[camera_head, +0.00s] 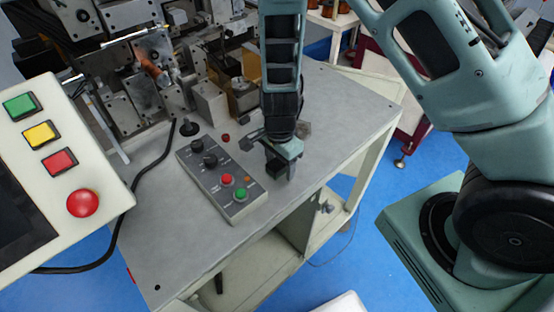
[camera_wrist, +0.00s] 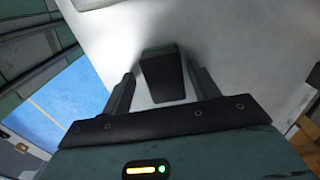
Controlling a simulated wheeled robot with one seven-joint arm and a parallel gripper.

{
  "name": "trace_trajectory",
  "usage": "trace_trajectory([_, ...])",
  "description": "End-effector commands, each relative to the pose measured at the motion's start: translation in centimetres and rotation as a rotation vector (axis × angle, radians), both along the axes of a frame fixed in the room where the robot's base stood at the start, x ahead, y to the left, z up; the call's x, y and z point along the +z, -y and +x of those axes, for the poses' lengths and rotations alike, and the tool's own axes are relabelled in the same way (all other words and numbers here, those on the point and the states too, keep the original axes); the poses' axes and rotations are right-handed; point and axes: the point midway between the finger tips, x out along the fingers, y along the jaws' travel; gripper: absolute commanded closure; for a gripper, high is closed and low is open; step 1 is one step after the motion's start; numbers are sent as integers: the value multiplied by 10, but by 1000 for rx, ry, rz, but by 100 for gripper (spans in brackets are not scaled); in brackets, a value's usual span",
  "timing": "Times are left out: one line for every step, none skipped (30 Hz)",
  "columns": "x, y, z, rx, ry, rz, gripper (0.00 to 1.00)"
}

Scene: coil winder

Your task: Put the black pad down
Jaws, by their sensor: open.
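The black pad (camera_wrist: 163,75) shows in the wrist view as a small dark block on the grey tabletop (camera_wrist: 225,45), between the two fingers of my gripper (camera_wrist: 163,80). A gap shows between the pad and each finger, so the jaws are open around it. In the head view my gripper (camera_head: 276,172) points down at the table, just right of the grey control box. The pad is hard to tell apart from the dark fingers there. Whether its underside touches the table is hidden.
The control box (camera_head: 222,180) with red and green buttons lies close left of my gripper. The winding machine (camera_head: 150,70) stands behind it at left. A panel with a red stop button (camera_head: 82,203) fills the left foreground. The tabletop's right part (camera_head: 345,110) is clear.

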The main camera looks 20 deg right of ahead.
Motion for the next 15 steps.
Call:
trace_trajectory([12,-2,3,3,12,3,40])
trace_trajectory([19,-2,4,3,15,3,40])
trace_trajectory([29,-2,4,3,15,4,40])
trace_trajectory([37,-2,5,4,17,3,40])
trace_trajectory([44,-2,5,3,17,3,40])
trace_trajectory([54,-2,5,4,17,3,40])
trace_trajectory([61,-2,5,2,19,4,40])
trace_trajectory([67,-2,6,3,18,4,40])
trace_trajectory([76,-2,6,3,20,4,40])
trace_trajectory([81,-2,6,2,19,4,40])
trace_trajectory([87,-2,6,2,19,4,40])
trace_trajectory([93,-2,6,2,19,4,40])
trace_trajectory([98,-2,6,2,19,4,40])
trace_trajectory([102,-2,7,2,19,4,40])
trace_trajectory([106,-1,7,1,18,4,40])
